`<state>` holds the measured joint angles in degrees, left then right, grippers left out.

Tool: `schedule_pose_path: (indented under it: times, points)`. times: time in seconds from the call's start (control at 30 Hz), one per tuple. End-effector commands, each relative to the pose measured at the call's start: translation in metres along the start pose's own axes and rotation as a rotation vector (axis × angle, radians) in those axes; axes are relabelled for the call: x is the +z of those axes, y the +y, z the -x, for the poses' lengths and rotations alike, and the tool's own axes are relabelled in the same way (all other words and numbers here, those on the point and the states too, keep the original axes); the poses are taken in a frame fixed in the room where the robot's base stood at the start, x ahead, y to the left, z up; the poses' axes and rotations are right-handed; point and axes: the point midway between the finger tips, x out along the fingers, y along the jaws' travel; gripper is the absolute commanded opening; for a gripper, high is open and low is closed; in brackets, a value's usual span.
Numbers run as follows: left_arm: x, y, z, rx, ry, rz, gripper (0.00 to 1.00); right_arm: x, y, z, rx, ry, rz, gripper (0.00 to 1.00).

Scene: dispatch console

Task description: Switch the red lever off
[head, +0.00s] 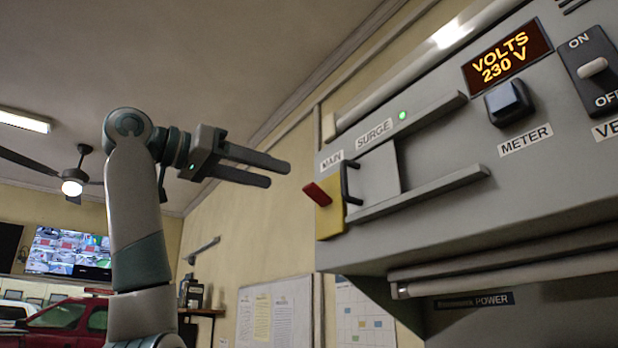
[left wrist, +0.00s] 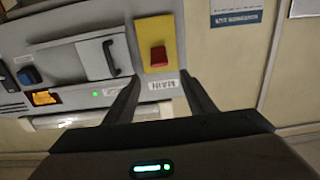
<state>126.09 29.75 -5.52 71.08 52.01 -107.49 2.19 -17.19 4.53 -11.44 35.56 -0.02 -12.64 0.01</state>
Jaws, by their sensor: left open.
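The red lever (head: 316,194) sticks out from a yellow plate (head: 330,218) at the left end of the grey console, below the MAIN label (head: 332,160). I cannot tell its switch position. My left gripper (head: 279,174) is open and empty, its two fingers pointing toward the console, a little to the left of the lever and apart from it. In the left wrist view, which shows the console upside down, the red lever (left wrist: 158,56) and yellow plate (left wrist: 157,28) lie ahead of the spread fingertips (left wrist: 160,80). My right gripper is in neither view.
A sliding panel with a black handle (head: 350,184) sits right beside the yellow plate, between two rails. A lower bar (head: 500,272) juts out below.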

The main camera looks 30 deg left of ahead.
Motion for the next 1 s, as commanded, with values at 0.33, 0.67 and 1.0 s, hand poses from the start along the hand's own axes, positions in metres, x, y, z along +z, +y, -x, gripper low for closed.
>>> schedule_pose_path:
  times: [0.33, 0.67, 1.0]
  points:
    - [-0.004, 0.000, -0.064, 0.000, -0.002, 0.000, 0.50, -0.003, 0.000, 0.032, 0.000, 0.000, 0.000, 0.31]
    - [-0.001, 0.000, -0.098, 0.000, 0.000, -0.001, 0.50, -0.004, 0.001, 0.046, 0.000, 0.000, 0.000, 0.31]
    - [0.000, 0.000, -0.101, 0.000, 0.000, 0.000, 0.50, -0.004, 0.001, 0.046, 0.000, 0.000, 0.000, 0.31]
